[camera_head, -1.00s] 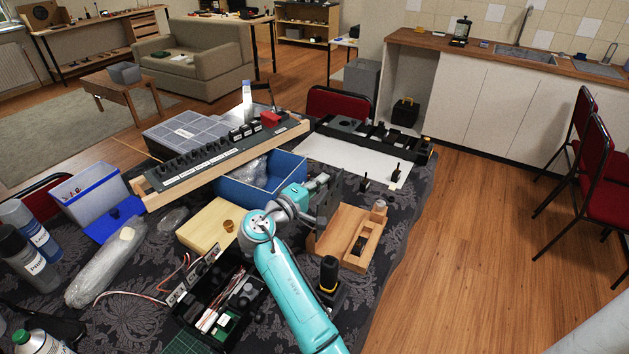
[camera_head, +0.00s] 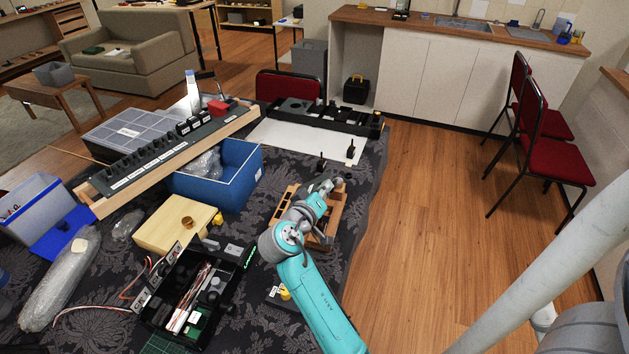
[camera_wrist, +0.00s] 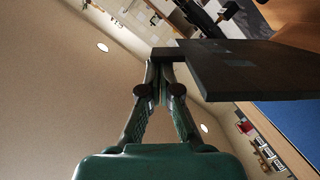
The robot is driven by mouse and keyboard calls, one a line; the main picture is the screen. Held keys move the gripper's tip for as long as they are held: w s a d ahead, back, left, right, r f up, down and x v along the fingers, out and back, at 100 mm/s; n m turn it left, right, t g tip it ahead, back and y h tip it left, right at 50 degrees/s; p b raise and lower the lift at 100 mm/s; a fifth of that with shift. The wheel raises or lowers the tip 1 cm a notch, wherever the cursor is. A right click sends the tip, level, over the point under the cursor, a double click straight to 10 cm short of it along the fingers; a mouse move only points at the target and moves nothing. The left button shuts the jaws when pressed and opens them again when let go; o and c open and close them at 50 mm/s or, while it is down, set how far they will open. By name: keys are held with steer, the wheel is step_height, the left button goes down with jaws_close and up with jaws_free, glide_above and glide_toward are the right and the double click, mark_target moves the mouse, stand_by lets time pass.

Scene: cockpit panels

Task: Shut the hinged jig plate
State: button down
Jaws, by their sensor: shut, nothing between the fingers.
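The wooden jig base (camera_head: 337,214) stands on the patterned cloth near the right table edge, partly covered by my arm. In the wrist view a dark flat plate (camera_wrist: 245,70), which looks like the jig plate, fills the upper right and is seen nearly edge-on. My gripper (camera_wrist: 160,62) is shut and empty. Its fingertips are at the plate's near left end, very close to it; I cannot tell whether they touch. In the head view my gripper (camera_head: 330,185) is over the jig's far part. The plate's angle and its hinge are hidden there by my arm.
A blue bin (camera_head: 228,180) and a light wooden block (camera_head: 177,222) stand left of the jig. A black box of parts (camera_head: 195,298) is nearer. A white sheet (camera_head: 290,143) and a long black tray (camera_head: 340,117) lie beyond. Open floor is to the right.

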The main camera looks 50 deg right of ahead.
steer(key=shift+s+d+f, duration=0.25)
steer(key=shift+s+f, duration=0.3)
steer(key=shift+f, duration=0.05)
